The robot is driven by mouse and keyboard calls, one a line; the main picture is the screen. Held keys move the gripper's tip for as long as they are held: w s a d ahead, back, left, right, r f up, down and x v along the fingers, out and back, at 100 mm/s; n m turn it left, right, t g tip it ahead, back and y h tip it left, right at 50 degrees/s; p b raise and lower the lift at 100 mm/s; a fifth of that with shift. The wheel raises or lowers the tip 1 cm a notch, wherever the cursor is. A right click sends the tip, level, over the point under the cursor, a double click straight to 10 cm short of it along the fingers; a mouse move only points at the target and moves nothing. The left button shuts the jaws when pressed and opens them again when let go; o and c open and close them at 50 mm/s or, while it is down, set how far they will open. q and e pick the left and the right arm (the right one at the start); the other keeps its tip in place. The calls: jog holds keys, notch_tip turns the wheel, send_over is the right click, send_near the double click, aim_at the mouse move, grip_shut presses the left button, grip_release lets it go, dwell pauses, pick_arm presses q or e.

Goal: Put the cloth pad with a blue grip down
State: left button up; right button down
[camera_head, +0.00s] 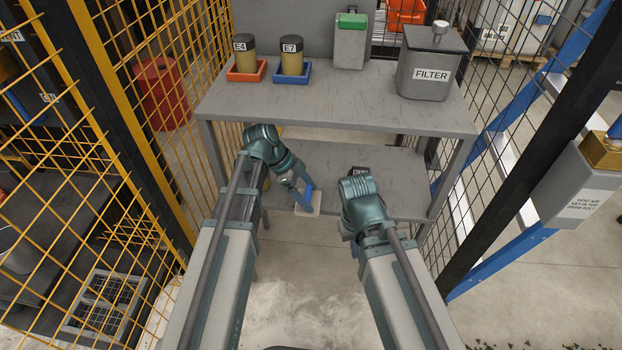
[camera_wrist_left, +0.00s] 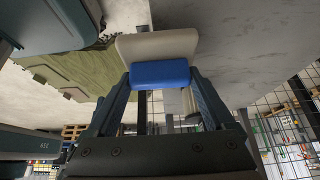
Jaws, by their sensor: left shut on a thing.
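The cloth pad (camera_head: 312,209) is pale, with a blue grip (camera_head: 308,192). In the head view it is at the front edge of the table's lower shelf (camera_head: 395,170); I cannot tell whether it touches the shelf. My left gripper (camera_head: 301,190) is shut on the blue grip. In the left wrist view the blue grip (camera_wrist_left: 160,74) sits between the two fingers of the left gripper (camera_wrist_left: 160,82), with the beige pad (camera_wrist_left: 157,44) beyond it. My right wrist (camera_head: 359,195) is over the lower shelf's front right, and its fingers are hidden.
The grey table (camera_head: 320,108) carries two canisters in an orange tray (camera_head: 246,77) and a blue tray (camera_head: 291,79), a green-topped box (camera_head: 349,45) and a FILTER bin (camera_head: 430,75). A small dark labelled thing (camera_head: 360,170) shows behind my right wrist. Mesh fences stand on both sides.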

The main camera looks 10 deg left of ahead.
aim_at(316, 192)
pick_arm(q)
jog(key=shift+w, duration=1.75)
jog(key=w, duration=0.4)
jog(key=shift+w+f, duration=0.1)
jog(key=shift+w, duration=0.05)
jog(key=shift+s+f+b, duration=0.35)
jog(key=shift+f+b, duration=0.4)
jog(key=shift+b, duration=0.1)
jog(key=shift+r, duration=0.1)
jog(key=shift+f, duration=0.2)
jog(key=o, duration=0.9)
